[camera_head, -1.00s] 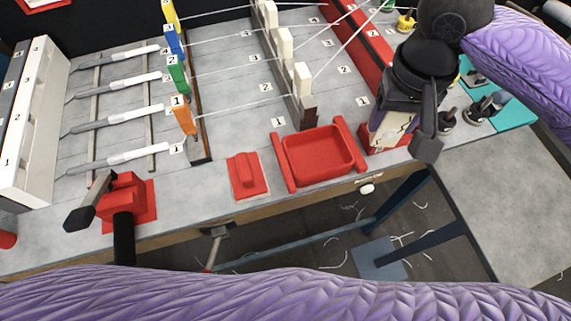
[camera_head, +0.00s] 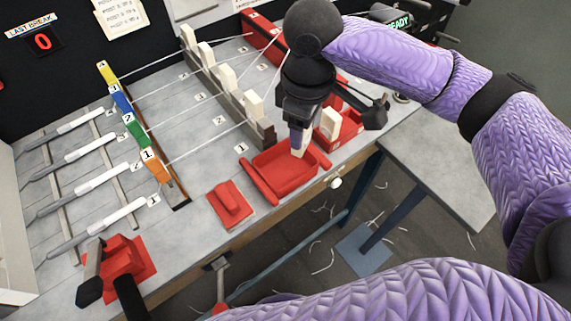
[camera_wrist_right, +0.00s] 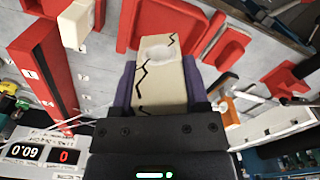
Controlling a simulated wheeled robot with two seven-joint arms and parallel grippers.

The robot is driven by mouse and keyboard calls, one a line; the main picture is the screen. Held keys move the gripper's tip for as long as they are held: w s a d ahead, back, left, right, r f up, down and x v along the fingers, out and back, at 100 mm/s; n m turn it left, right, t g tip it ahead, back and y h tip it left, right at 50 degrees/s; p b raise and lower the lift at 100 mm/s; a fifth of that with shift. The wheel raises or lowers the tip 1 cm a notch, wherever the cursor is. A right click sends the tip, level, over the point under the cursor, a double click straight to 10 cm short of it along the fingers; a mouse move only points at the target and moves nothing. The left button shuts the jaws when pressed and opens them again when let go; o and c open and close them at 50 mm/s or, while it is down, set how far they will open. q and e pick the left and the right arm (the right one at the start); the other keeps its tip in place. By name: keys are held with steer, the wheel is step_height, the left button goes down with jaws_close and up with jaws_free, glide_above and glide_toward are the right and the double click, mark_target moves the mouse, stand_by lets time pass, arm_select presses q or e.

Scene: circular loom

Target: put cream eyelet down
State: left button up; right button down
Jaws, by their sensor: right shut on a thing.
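My right gripper (camera_head: 298,141) is shut on a cream eyelet (camera_head: 297,148), which points down over the red tray (camera_head: 256,178). In the right wrist view the cream eyelet (camera_wrist_right: 160,80) sits between the purple fingers of the gripper (camera_wrist_right: 158,88). Its face has dark crack-like lines and a pale rounded spot. Whether its lower end touches the tray cannot be told. Another cream eyelet (camera_head: 330,122) stands in a red holder (camera_head: 350,124) just right of the tray. My left gripper is not in view.
Several cream eyelets (camera_head: 222,74) stand along a grey rail, with white threads running to coloured numbered blocks (camera_head: 135,131). A red block (camera_head: 231,202) lies left of the tray. A red clamp with a dark lever (camera_head: 123,262) is at the front left.

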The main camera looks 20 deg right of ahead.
steer(key=w+a+r+n+p, duration=0.15)
steer(key=n+p, duration=0.25)
steer(key=n, duration=0.8)
steer(key=n+b, duration=0.1)
steer(key=n, duration=0.4)
glide_above(286, 171)
step_height(286, 171, down, 11)
steer(key=shift+r, duration=0.2)
steer(key=shift+f, duration=0.2)
steer(key=shift+c, duration=1.8)
jaws_free()
steer(key=shift+r, duration=0.1)
step_height(286, 171, up, 12)
steer(key=p, duration=0.2)
steer(key=shift+r, duration=0.15)
